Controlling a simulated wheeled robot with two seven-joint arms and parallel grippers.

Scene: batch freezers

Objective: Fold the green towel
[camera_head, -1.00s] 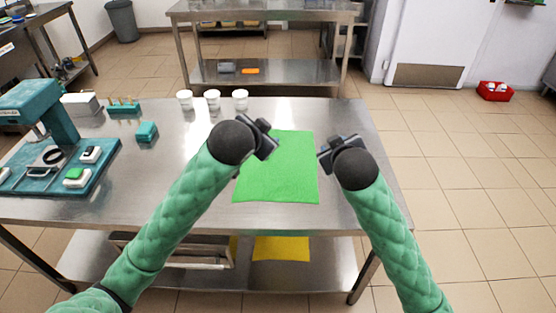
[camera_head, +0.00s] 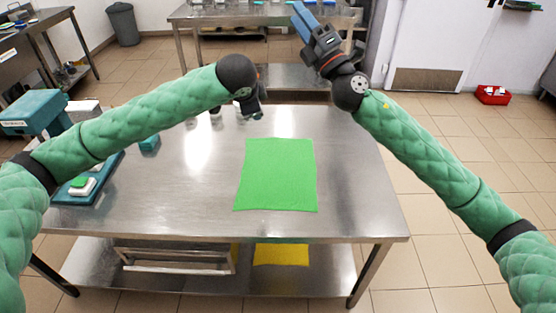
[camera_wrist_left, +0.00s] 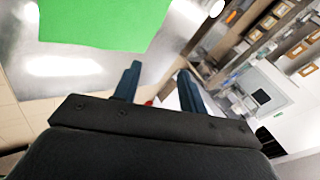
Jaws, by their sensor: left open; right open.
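The green towel (camera_head: 277,174) lies flat and spread out on the steel table (camera_head: 185,185), as a single rectangle. It also shows at the top left of the left wrist view (camera_wrist_left: 100,20). My left gripper (camera_head: 254,108) is above the far part of the table, up and left of the towel's far edge; its fingers show apart and empty in the left wrist view (camera_wrist_left: 157,85). My right gripper (camera_head: 306,25) is raised high beyond the table's far edge, pointing up and away from the towel. Neither gripper touches the towel.
A teal machine (camera_head: 40,110) and a teal board with small items stand at the table's left. A small teal block (camera_head: 149,143) sits nearby. White cups are mostly hidden behind my left arm. A yellow cloth (camera_head: 281,254) lies on the lower shelf. The table around the towel is clear.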

